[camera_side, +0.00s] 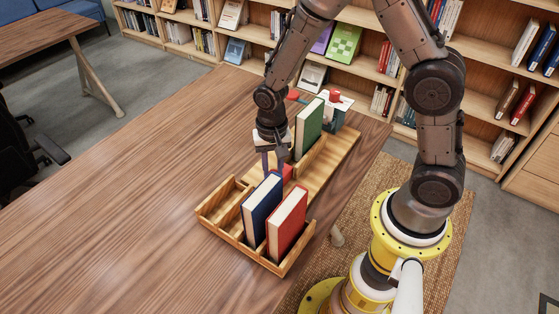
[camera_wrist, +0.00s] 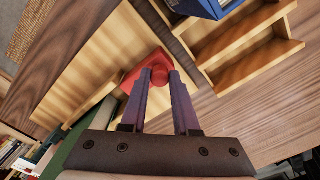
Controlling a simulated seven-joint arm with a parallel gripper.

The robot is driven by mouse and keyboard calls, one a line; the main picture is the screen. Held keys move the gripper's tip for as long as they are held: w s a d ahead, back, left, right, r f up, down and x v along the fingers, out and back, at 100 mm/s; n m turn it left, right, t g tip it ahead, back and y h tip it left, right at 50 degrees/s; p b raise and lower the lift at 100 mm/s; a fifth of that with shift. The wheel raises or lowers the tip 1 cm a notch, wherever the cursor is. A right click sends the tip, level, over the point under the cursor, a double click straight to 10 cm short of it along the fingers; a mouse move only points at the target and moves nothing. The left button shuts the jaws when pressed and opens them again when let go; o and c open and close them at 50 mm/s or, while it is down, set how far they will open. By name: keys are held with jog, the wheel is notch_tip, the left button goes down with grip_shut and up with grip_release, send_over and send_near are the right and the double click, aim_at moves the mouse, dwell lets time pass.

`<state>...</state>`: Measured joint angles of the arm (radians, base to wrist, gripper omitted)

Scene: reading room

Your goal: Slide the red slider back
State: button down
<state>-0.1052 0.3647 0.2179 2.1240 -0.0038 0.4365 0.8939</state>
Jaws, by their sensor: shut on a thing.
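The red slider (camera_wrist: 146,66) has a rounded knob and sits on the pale wooden board (camera_wrist: 105,55) in the wrist view. My gripper (camera_wrist: 160,72) is shut on the knob, with a purple finger on each side of it. In the side view my gripper (camera_side: 272,163) points down at the board between the green book and the front rack. Only a small red part of the slider (camera_side: 288,172) shows there, beside my fingers.
A wooden rack (camera_side: 210,208) with a blue book (camera_side: 262,210) and a red book (camera_side: 288,222) stands in front. A green book (camera_side: 309,128) stands upright behind my gripper. The table (camera_side: 120,170) is clear at left.

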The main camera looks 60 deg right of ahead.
jog(key=shift+a, duration=0.2)
jog(key=c, duration=0.7)
grip_release()
jog(key=shift+o, duration=0.2)
notch_tip(320, 180, up, 14)
